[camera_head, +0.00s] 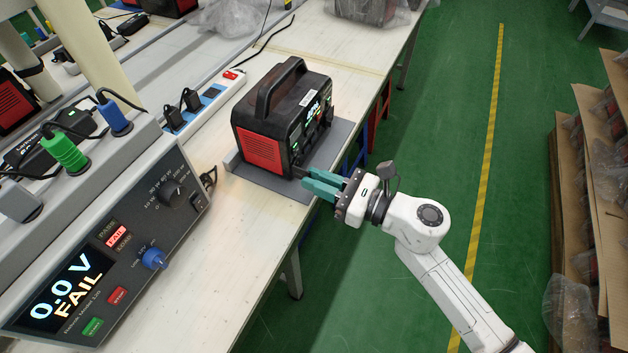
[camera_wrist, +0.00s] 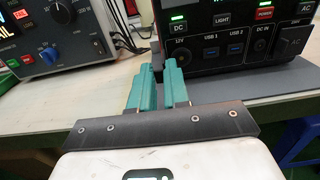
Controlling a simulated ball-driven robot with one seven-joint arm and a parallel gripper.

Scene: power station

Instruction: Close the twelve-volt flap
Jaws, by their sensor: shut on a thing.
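The power station (camera_head: 264,147) is a black box with red side panels and a top handle, upright on a grey mat on the bench. Its front with USB ports and buttons shows in the wrist view (camera_wrist: 220,70). The 12V socket (camera_wrist: 180,55) is at the lower left of that front, with its opening dark. The twelve-volt flap (camera_wrist: 156,50) looks like a small dark piece at the left front edge, between my teal fingertips. My gripper (camera_head: 308,183) is shut on it, low at the front corner; it also shows in the wrist view (camera_wrist: 158,74). The fingers hide part of the flap.
A grey tester (camera_head: 110,265) reading "0.0 V FAIL" stands at the left. The bench edge is close under my gripper. Green floor to the right is open, up to shelves (camera_head: 600,180).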

